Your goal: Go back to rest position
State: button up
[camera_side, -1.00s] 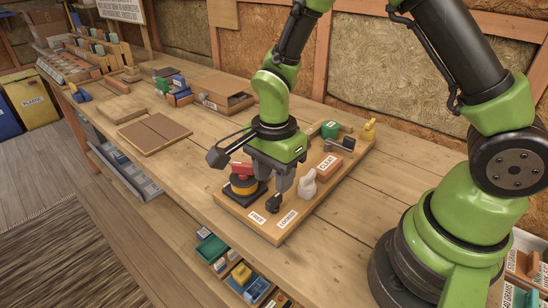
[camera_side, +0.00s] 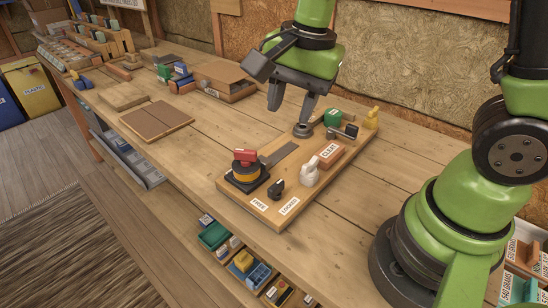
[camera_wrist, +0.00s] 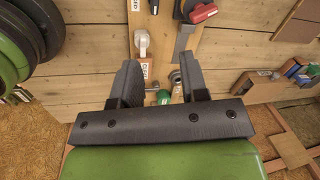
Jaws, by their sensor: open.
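My gripper (camera_side: 288,112) is raised above the far part of a wooden board, with its two fingers apart and nothing between them. The fingers also show spread in the wrist view (camera_wrist: 159,64). The wooden board (camera_side: 262,217) lies on the workbench. It carries a red-topped knob (camera_side: 245,157) on a yellow and black base, a small black knob (camera_side: 277,189) by the FREE and LOCKED labels, and a white lever (camera_side: 309,172). My fingers appear clear of these parts.
A green part (camera_side: 332,117), a yellow part (camera_side: 371,118) and a round metal piece (camera_side: 303,130) are at the board's far end, near my gripper. A cardboard box (camera_side: 226,80) and brown panel (camera_side: 157,120) lie left. The bench front is clear.

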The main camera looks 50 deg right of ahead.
jog(key=s+d+r+n+t+y, duration=0.1)
jog(key=s+r+n+t, duration=0.4)
jog(key=s+r+n, duration=0.4)
jog(key=shift+s+d+r+n, duration=0.15)
jog(key=shift+s+r+n, duration=0.2)
jog(key=shift+s+n, duration=0.65)
jog(key=shift+s+m, duration=0.3)
